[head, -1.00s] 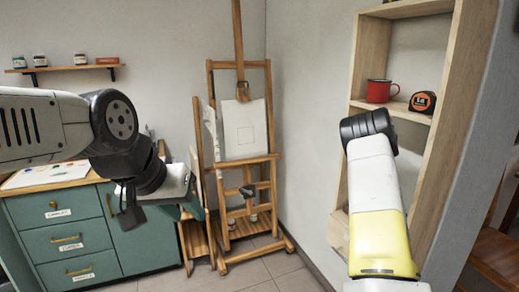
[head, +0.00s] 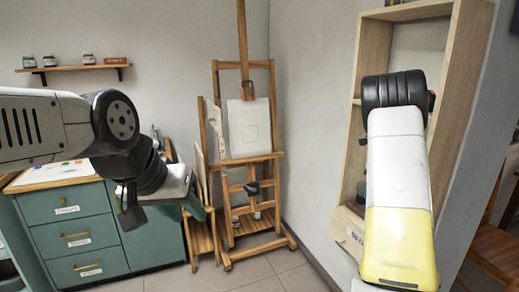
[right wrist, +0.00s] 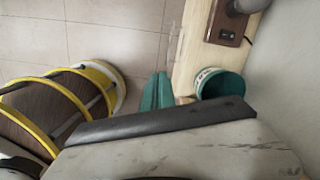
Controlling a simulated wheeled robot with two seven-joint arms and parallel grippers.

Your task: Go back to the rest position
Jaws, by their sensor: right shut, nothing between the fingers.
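My left gripper (head: 190,203) is at the left of the head view, in front of the teal cabinet and left of the easel. Its teal fingers show small and edge-on, so their gap cannot be judged. My right arm rises at the right of the head view, in front of the wooden shelf, and hides its own gripper there. In the right wrist view my right gripper (right wrist: 157,92) has its two teal fingers together, with nothing between them, close beside a wooden board edge.
The wooden shelf unit (head: 463,80) stands right. A teal cup (right wrist: 220,83) and a brown box (right wrist: 229,22) are close to my right gripper. The easel (head: 277,190) stands in the back corner; the drawer cabinet (head: 75,215) is left. Floor (head: 262,262) shows between them.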

